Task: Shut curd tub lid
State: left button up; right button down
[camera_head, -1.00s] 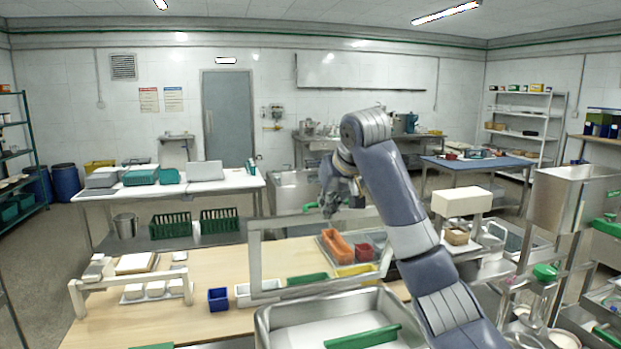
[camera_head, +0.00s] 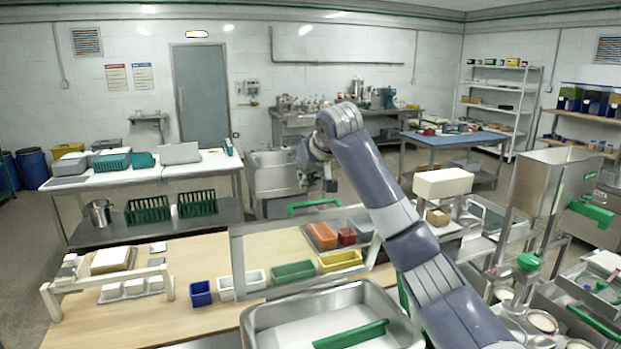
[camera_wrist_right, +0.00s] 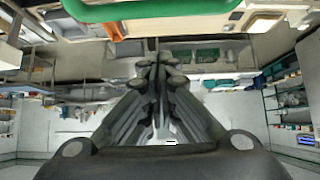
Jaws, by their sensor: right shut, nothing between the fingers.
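The curd tub (camera_head: 251,319) is a steel tub at the front, with a pale inside and a green bar-like piece lying across it. Its lid (camera_head: 237,262) looks like a clear panel in a pale frame and stands raised at the tub's back edge. A green handle (camera_head: 313,205) runs along the lid's top. My right gripper (camera_head: 318,186) is shut and empty, just above the handle; contact cannot be told. In the right wrist view its closed fingers (camera_wrist_right: 158,65) point up the picture, and a green bar (camera_wrist_right: 150,9) crosses the top. My left gripper is out of view.
Behind the tub, a wooden table (camera_head: 130,310) holds a blue bin (camera_head: 201,293), a white bin (camera_head: 243,284) and other coloured bins. A white rack (camera_head: 57,300) stands at left. Steel equipment (camera_head: 545,190) crowds the right. The table's left part has some bare room.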

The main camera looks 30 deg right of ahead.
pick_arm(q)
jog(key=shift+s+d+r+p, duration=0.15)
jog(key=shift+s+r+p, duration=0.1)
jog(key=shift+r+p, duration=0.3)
pick_arm(e)
jog(key=s, duration=0.2)
jog(key=s+f, duration=0.1)
jog(key=shift+a+f, duration=0.1)
jog(key=shift+a, duration=0.2)
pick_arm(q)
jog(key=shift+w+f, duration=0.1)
pick_arm(e)
jog(key=shift+s, duration=0.15)
